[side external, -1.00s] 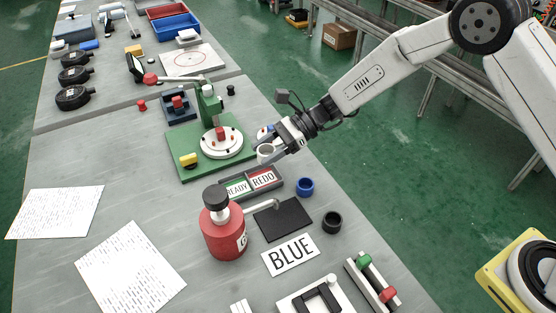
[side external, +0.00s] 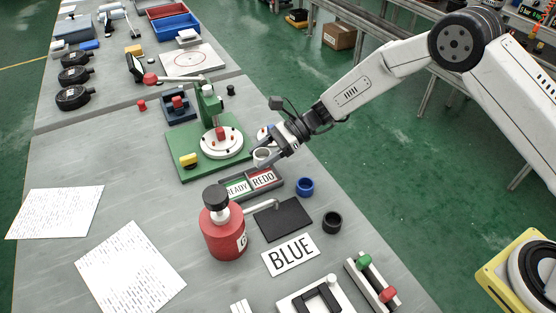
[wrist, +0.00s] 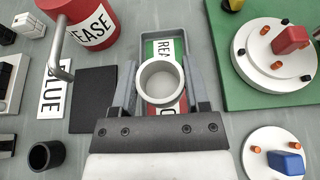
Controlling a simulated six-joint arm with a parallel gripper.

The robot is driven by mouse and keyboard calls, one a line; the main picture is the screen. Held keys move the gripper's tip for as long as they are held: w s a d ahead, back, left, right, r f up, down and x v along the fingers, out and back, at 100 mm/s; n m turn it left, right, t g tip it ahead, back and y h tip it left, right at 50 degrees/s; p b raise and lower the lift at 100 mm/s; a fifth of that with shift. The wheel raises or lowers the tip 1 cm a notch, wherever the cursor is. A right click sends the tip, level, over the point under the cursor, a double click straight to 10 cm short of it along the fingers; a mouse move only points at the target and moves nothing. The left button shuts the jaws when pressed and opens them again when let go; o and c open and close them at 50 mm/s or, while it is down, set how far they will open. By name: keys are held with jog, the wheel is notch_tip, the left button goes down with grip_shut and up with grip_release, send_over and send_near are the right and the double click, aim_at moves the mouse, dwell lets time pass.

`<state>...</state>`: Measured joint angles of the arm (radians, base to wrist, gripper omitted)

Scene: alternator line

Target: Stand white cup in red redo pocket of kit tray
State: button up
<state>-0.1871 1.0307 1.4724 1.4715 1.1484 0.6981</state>
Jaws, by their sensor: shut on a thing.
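The white cup (side external: 262,154) is held upright in my gripper (side external: 266,158), which is shut on it. In the wrist view the cup (wrist: 160,82) sits between the two fingers (wrist: 162,92), its open top facing the camera. The kit tray (side external: 276,190) is a grey tray with a green READY pocket (side external: 237,188) and a red REDO pocket (side external: 263,179). The cup is above the tray's far side, near the REDO pocket. In the wrist view the cup hides part of the tray and most of the red pocket (wrist: 181,106).
A green fixture (side external: 183,144) with a white disc stands behind the tray. A red bottle (side external: 223,240) with a spout stands in front. A blue cup (side external: 305,187) and a black cup (side external: 332,222) stand to the right. A dark mat (side external: 283,220) lies before the tray.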

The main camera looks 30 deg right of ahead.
aim_at(264, 179)
jog(key=shift+f, duration=2.7)
jog(key=shift+f, duration=0.35)
jog(key=o, duration=1.3)
jog(key=shift+v, duration=3.95)
jog(key=shift+s+d+r+n+h, duration=0.25)
jog(key=shift+s+d+n+h, duration=0.2)
jog(key=shift+s, duration=0.2)
jog(key=s+d+r+n+t+h, duration=0.1)
jog(key=s+d+r+n+h, duration=0.2)
jog(key=s+d+n+h, duration=0.1)
jog(key=s+d+r+n+h, duration=0.2)
jog(key=s+d+n+h, duration=0.2)
jog(key=s+d+n, duration=0.3)
jog(key=s+d+r+n+t+h, duration=0.1)
jog(key=s+d+r+n+h, duration=0.2)
jog(key=s+d+n, duration=0.3)
jog(key=s+h, duration=0.1)
jog(key=s, duration=0.3)
jog(key=shift+d+r+t, duration=0.3)
jog(key=shift+d, duration=0.05)
